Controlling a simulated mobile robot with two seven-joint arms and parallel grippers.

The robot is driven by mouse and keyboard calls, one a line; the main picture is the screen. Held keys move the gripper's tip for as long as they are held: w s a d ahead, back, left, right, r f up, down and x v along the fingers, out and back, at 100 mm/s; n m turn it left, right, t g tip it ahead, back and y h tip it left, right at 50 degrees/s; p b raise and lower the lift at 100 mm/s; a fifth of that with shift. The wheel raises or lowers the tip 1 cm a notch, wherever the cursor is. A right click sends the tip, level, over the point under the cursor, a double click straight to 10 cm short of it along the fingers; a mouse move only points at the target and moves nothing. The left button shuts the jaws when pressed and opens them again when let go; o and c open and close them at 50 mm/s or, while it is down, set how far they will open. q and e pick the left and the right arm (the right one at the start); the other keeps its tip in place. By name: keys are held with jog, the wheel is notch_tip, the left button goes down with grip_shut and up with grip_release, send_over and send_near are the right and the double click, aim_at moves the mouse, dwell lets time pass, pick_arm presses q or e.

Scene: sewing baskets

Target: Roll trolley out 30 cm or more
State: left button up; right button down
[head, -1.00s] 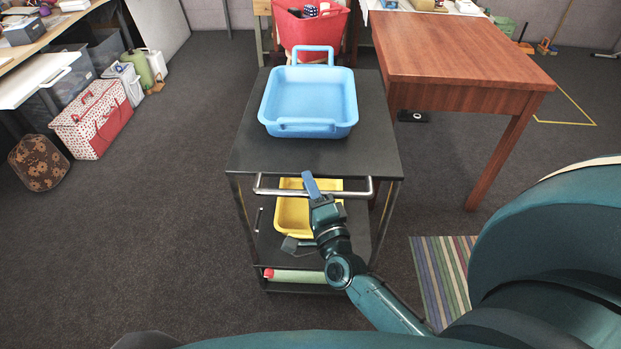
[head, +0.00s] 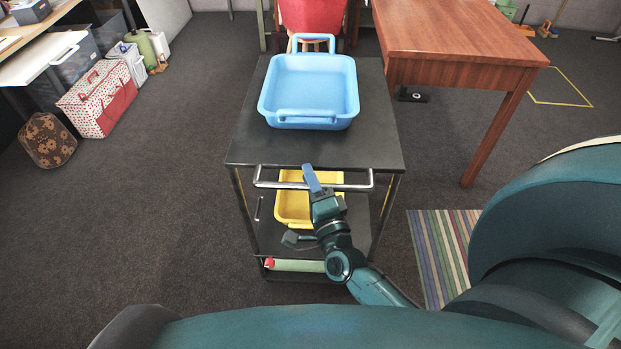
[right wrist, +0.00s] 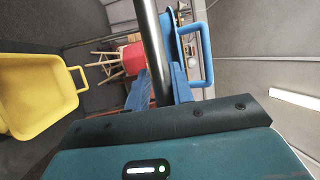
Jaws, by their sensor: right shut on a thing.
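In the right wrist view, the handle (right wrist: 150,40) passes between the blue fingers (right wrist: 160,88). A blue tray (head: 310,90) rests on the top, and a yellow tray (head: 292,207) sits lower down, partly hidden by my arm. My left gripper is not in view.
A wooden table (head: 450,65) stands close to the right of the trolley. A striped rug (head: 435,250) lies at right. Bags (head: 97,100) line the left desk. Carpet left of the trolley is clear.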

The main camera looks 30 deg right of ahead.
jog(key=c, duration=1.4)
grip_release()
jog(key=shift+w+r, duration=0.1)
jog(key=shift+r, duration=0.4)
jog(key=shift+o, duration=0.2)
jog(key=shift+f, duration=0.1)
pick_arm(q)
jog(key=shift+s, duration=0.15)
pick_arm(e)
jog(key=shift+f, duration=0.2)
jog(key=shift+s, duration=0.2)
